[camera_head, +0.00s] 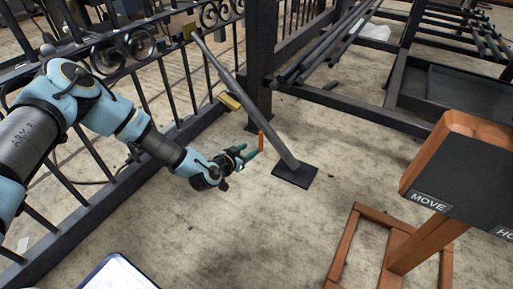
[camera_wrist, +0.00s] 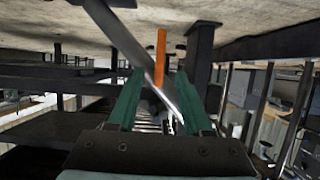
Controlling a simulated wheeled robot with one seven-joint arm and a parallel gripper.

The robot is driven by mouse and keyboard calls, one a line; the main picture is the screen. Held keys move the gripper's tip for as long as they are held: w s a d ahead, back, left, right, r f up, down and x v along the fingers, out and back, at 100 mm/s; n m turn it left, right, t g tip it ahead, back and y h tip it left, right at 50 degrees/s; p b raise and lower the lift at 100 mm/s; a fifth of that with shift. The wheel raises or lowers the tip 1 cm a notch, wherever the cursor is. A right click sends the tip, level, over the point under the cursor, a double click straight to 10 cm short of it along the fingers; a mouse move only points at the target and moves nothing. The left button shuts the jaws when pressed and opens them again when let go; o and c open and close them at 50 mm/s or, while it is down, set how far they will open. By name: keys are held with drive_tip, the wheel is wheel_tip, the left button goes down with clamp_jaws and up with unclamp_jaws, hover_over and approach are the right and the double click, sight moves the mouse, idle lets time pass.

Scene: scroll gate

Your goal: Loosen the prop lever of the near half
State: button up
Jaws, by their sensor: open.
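The orange prop lever (camera_head: 261,140) stands upright beside the dark slanted prop (camera_head: 240,95). The prop runs from the scroll gate (camera_head: 150,85) down to a black foot plate (camera_head: 295,176) on the floor. My gripper (camera_head: 250,152) has open teal fingers and is close to the lever, just left of the prop's lower part. In the wrist view the lever (camera_wrist: 160,57) appears between the fingertips (camera_wrist: 159,76), at or just beyond them; contact cannot be told. The prop (camera_wrist: 130,45) crosses that view diagonally.
A dark gate post (camera_head: 261,60) stands behind the prop. A yellow block (camera_head: 229,101) sits low on the gate beside it. A dark rack with bars (camera_head: 400,55) is at the back right. An orange-framed sign stand (camera_head: 440,190) reading MOVE is at the right. The floor between is clear.

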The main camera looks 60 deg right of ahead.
sight(260, 143)
drive_tip(key=b+x, duration=0.3)
drive_tip(key=x, duration=0.4)
drive_tip(key=shift+a+f, duration=0.1)
drive_tip(key=shift+f, duration=0.05)
drive_tip(key=shift+d, duration=0.35)
clamp_jaws()
idle(0.9)
